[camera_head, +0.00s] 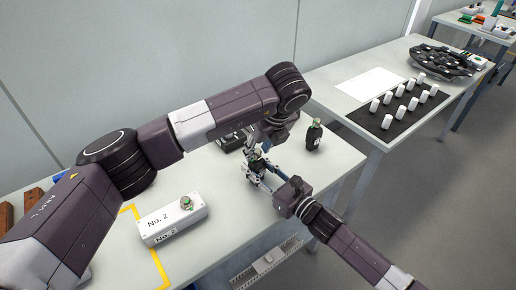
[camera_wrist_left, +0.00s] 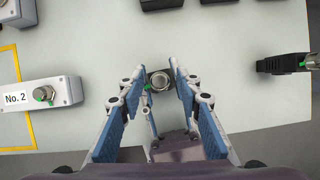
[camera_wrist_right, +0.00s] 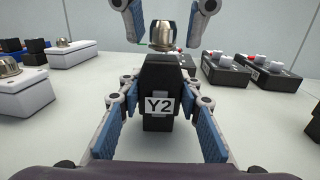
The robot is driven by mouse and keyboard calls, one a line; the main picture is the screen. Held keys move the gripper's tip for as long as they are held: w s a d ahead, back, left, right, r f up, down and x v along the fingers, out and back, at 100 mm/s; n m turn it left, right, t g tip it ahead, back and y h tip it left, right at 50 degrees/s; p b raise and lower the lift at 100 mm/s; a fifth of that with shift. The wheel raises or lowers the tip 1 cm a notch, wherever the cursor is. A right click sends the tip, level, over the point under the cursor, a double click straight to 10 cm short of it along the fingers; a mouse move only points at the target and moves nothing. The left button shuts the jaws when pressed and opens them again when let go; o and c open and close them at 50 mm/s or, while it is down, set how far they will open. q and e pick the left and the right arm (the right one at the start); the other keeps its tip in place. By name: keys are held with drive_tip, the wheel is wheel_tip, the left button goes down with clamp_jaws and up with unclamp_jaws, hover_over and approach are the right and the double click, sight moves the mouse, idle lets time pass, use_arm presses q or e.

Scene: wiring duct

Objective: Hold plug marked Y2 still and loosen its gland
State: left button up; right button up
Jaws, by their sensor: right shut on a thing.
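The plug marked Y2 (camera_wrist_right: 160,85) stands upright, a black body with a white label and a metal gland (camera_wrist_right: 162,35) on top. My right gripper (camera_wrist_right: 160,110) is shut on the plug's body, one blue-padded finger on each side. My left gripper (camera_wrist_left: 158,85) comes from above and is open. Its fingers stand on either side of the gland (camera_wrist_left: 160,80), with gaps showing. In the head view, the plug (camera_head: 255,163) is small and partly hidden by both grippers.
A second black plug with a gland (camera_head: 314,135) stands to the right on the table. A white No. 2 box (camera_head: 173,222) sits left, near yellow tape. Black boxes (camera_wrist_right: 225,72) stand behind. A farther table holds white cylinders on a black mat (camera_head: 400,112).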

use_arm(q)
drive_tip(key=m, duration=0.2)
drive_tip(key=m+h, duration=0.2)
drive_tip(key=m, duration=0.1)
drive_tip(key=shift+a+m+t, duration=0.25)
drive_tip(key=shift+m+t, duration=0.05)
drive_tip(key=shift+t, duration=0.1)
drive_tip(key=m+h, duration=0.1)
drive_tip(key=m, duration=0.1)
drive_tip(key=m+h, duration=0.1)
drive_tip(key=m, duration=0.2)
drive_tip(key=shift+g, duration=0.3)
drive_tip(key=shift+d, duration=0.1)
clamp_jaws()
